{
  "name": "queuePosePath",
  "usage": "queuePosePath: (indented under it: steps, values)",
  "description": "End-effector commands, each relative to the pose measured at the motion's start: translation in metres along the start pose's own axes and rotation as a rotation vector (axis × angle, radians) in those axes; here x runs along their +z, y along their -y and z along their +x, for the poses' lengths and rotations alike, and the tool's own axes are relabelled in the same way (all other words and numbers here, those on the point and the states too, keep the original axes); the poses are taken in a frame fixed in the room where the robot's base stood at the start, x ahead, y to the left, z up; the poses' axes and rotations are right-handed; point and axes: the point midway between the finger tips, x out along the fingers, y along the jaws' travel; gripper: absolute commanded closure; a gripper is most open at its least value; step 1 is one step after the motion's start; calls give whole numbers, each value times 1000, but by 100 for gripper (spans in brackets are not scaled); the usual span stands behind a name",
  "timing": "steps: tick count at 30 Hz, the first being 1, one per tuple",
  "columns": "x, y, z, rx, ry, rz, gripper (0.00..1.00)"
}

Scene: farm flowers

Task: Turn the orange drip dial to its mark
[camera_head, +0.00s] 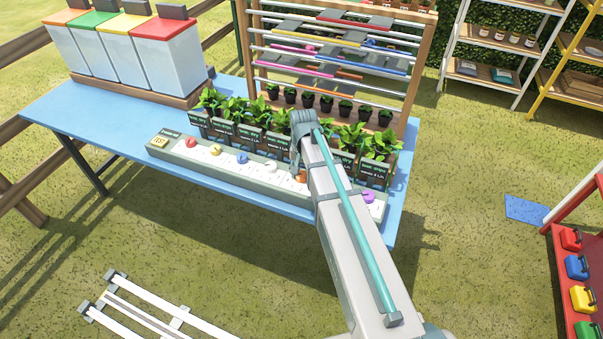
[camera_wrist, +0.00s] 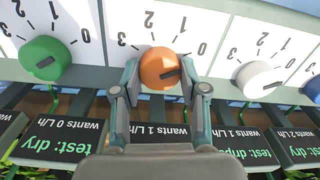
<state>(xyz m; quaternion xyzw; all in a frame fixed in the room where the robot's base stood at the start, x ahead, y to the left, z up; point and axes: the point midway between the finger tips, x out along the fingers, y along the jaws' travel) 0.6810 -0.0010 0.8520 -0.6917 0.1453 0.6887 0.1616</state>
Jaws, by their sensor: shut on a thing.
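The orange dial (camera_wrist: 159,68) sits at the middle of the wrist view, on a white face with the numbers 0 to 3. Its dark pointer line points right, near the 0 side. My gripper (camera_wrist: 160,82) has a finger on each side of the dial and is shut on it. The sign (camera_wrist: 155,134) below it reads "wants 1 L/h"; part is hidden by my gripper. In the head view the orange dial (camera_head: 300,178) shows only partly beside my arm, on the long grey panel (camera_head: 203,170).
A green dial (camera_wrist: 45,58) and a white dial (camera_wrist: 259,79) flank the orange one. Potted plants with dark signs (camera_head: 250,137) stand behind the panel on the blue table (camera_head: 60,108). A wooden rack (camera_head: 250,60) and lidded bins (camera_head: 165,60) stand farther back.

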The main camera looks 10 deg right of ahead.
Motion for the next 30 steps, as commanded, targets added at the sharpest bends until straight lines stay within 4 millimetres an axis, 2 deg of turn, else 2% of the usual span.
queuePosePath:
  steps: [17, 18, 22, 30]
  values:
    - [-1, 0, -1, -1, -3, 40, 92]
    - [-1, 0, -1, -1, -3, 40, 54]
    - [-1, 0, -1, -1, -3, 39, 32]
    - [0, 0, 0, 0, -2, 38, 32]
